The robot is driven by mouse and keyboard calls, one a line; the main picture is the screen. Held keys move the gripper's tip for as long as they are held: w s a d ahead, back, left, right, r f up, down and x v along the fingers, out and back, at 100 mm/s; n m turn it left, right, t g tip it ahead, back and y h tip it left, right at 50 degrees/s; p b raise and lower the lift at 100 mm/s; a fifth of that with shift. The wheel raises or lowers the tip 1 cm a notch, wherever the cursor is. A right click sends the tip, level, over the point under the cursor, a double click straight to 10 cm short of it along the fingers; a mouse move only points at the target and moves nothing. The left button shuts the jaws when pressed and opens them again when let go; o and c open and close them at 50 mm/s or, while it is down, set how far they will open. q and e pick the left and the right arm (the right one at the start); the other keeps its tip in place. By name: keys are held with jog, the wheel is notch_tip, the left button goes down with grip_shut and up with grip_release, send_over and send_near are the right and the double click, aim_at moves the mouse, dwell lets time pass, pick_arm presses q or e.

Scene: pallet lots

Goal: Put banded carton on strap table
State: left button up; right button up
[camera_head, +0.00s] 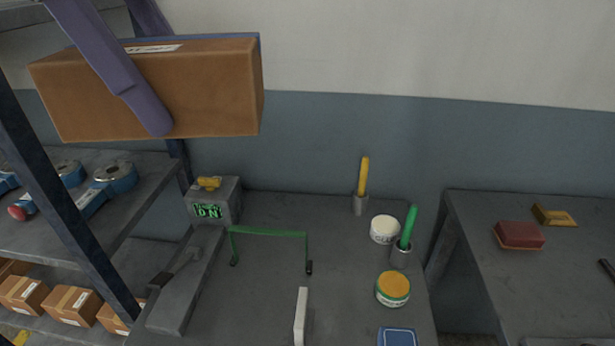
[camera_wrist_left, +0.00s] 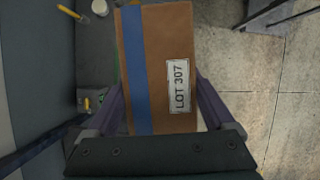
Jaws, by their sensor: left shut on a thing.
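A brown carton (camera_head: 200,95) with a blue band hangs in the air at the upper left of the head view, in front of the wall. In the left wrist view the carton (camera_wrist_left: 172,35) shows its blue band and a white label reading LOT 307. A grey table (camera_head: 260,295) with a thin green strap-like frame (camera_head: 270,232) stands below and right of the carton. My right gripper is not in view.
A shelf rack (camera_head: 130,190) stands left with small cartons (camera_head: 72,305). Another table (camera_head: 550,280) is right.

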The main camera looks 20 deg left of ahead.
pick_arm(q)
notch_tip(320, 180, down, 15)
jog(key=w+a+n+t+y+b, duration=0.25)
jog(key=n+b, duration=0.55)
jog(key=b, duration=0.6)
jog(key=n+y+b, duration=0.3)
jog(key=n+b, duration=0.5)
jog(key=b, duration=0.3)
send_over(235, 312)
jog(key=s, duration=0.2)
notch_tip(235, 312, down, 10)
jog(key=f+b, duration=0.5)
jog(key=f, duration=0.1)
jog(key=f+b, duration=0.5)
jog(key=f, duration=0.2)
jog(key=f+b, duration=0.5)
jog(key=f, duration=0.1)
jog(key=shift+w+d+f+b, duration=0.15)
jog(key=shift+w+f+b, duration=0.1)
jog(key=shift+f+b, duration=0.05)
jog(key=shift+r, duration=0.15)
jog(key=o, duration=1)
jog(key=shift+o, duration=1.2)
